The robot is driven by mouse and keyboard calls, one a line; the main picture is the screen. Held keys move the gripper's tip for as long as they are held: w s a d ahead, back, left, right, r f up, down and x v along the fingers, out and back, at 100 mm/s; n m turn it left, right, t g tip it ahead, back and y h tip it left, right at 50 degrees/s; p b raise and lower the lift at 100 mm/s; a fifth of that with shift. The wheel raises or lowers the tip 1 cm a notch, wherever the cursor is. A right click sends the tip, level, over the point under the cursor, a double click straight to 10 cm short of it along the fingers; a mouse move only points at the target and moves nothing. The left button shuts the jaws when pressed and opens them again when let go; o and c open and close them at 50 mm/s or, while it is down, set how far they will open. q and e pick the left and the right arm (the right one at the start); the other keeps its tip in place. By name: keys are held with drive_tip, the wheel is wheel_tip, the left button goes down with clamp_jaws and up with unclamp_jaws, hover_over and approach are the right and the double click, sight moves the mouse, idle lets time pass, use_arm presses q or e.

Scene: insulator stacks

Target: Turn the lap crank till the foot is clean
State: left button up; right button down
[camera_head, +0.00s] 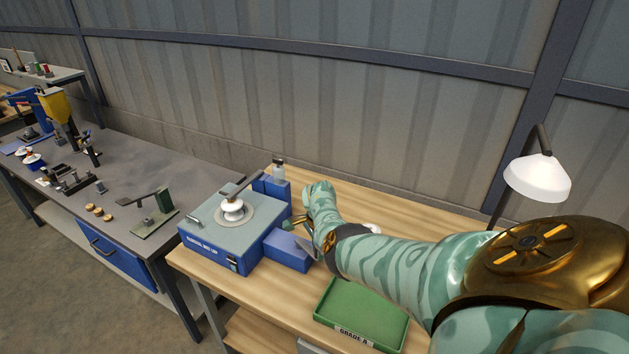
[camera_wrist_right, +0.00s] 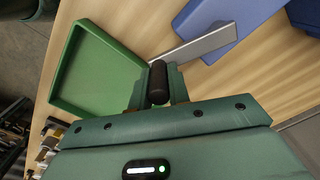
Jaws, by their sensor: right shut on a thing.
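The lap (camera_head: 212,240) is a blue box with a grey-green top on the wooden bench. A white insulator (camera_head: 233,206) stands on the round grey plate on its top, under a dark bar (camera_head: 241,186). Its foot is hidden against the plate, so I cannot tell how clean it is. My right gripper (camera_head: 291,226) is at the lap's right side. In the wrist view it is shut on the dark crank handle (camera_wrist_right: 158,80), at the end of a flat grey metal crank arm (camera_wrist_right: 195,46). My left gripper is not in view.
A green tray (camera_head: 362,314) marked "GRADE A" lies at the bench front, below my right forearm. A small bottle (camera_head: 279,169) stands behind the lap. A white lamp (camera_head: 538,178) is at the right. A grey bench (camera_head: 120,170) with tools stands at the left.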

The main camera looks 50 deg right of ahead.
drive_tip(key=shift+w+d+r, duration=0.1)
drive_tip(key=shift+d+r, duration=0.05)
drive_tip(key=shift+d, duration=0.3)
drive_tip(key=c, duration=1.3)
unclamp_jaws()
drive_tip(key=shift+w, duration=0.1)
drive_tip(key=shift+a, duration=0.1)
drive_tip(key=shift+r, duration=0.3)
drive_tip(key=shift+r+p, duration=3.25)
drive_tip(key=shift+r, duration=4.5)
